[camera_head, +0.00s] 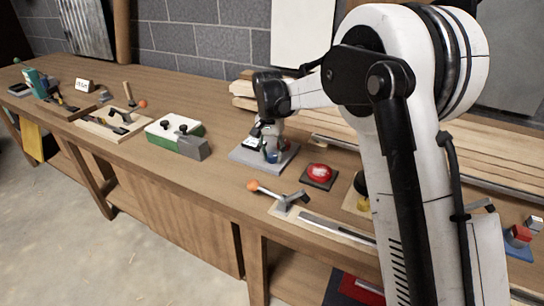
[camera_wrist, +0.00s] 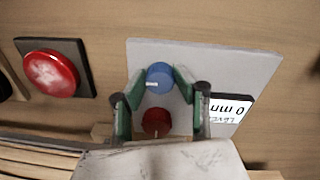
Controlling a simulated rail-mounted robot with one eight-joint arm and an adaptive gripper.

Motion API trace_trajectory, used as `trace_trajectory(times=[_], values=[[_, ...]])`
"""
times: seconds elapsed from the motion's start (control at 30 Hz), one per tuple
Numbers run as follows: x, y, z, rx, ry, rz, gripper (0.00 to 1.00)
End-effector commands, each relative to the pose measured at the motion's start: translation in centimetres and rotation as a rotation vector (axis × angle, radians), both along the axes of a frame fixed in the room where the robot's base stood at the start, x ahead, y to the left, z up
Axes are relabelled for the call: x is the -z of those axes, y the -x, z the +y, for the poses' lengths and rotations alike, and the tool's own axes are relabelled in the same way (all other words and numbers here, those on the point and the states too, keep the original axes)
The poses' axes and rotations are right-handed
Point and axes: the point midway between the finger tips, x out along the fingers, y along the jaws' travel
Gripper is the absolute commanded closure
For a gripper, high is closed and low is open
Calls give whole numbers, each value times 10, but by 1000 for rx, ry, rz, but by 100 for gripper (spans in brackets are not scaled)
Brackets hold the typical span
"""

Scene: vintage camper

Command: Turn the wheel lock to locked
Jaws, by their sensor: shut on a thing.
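A grey plate (camera_head: 238,154) lies on the workbench and bears a round blue knob (camera_wrist: 159,72) with a white mark and a red knob (camera_wrist: 155,123). In the wrist view my gripper (camera_wrist: 158,78) has its green-padded fingertips on either side of the blue knob, shut on it. The red knob shows between the fingers, nearer the wrist. A display with "0 mm" (camera_wrist: 228,108) stands beside the right finger. In the head view my gripper (camera_head: 270,143) is over the plate and hides much of the device. I cannot tell which part is the wheel lock.
A red button (camera_head: 319,171) sits right of the plate. A lever with an orange knob (camera_head: 253,186) is in front. A green and white box (camera_head: 175,134) stands left. Wooden planks (camera_head: 460,145) lie along the back. Bare bench shows between the fixtures.

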Motion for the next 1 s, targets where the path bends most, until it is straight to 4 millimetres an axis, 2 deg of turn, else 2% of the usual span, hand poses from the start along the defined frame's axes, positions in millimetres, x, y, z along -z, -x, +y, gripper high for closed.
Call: trace_trajectory(times=[0.63, 0.67, 0.7, 0.8, 1.0], values=[[0, 0, 0, 49, -1, -1, 99], [0, 0, 0, 49, -1, -1, 70], [0, 0, 0, 49, -1, -1, 64], [0, 0, 0, 48, 0, 0, 53], [0, 0, 0, 48, 0, 0, 53]])
